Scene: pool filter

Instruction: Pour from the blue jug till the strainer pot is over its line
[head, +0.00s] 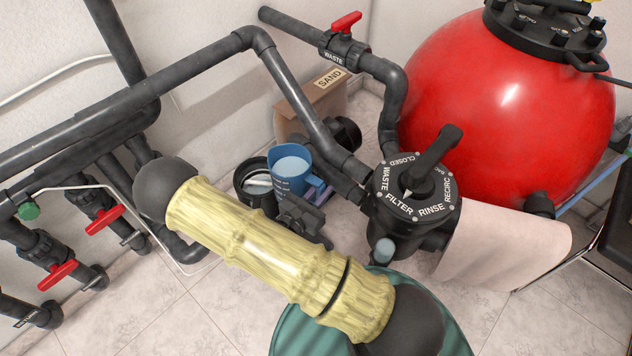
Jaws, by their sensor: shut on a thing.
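The blue jug (293,172) is in the middle of the head view, roughly upright, with pale blue liquid showing near its rim and light markings on its side. My gripper (311,203) is at the jug's lower right, by its handle, and is shut on the jug; the fingertips are partly hidden. The black round strainer pot (247,192) is open just left of the jug, with something whitish inside. The jug overlaps the pot's right side in this view. The pot's line and its liquid level cannot be made out.
A black multiport valve (415,200) stands right of the jug, before a red tank (505,105). A cardboard box marked SAND (315,98) is behind. Dark pipes (215,55) run above and left, with red-handled valves (103,219). Tiled floor (190,310) is clear at lower left.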

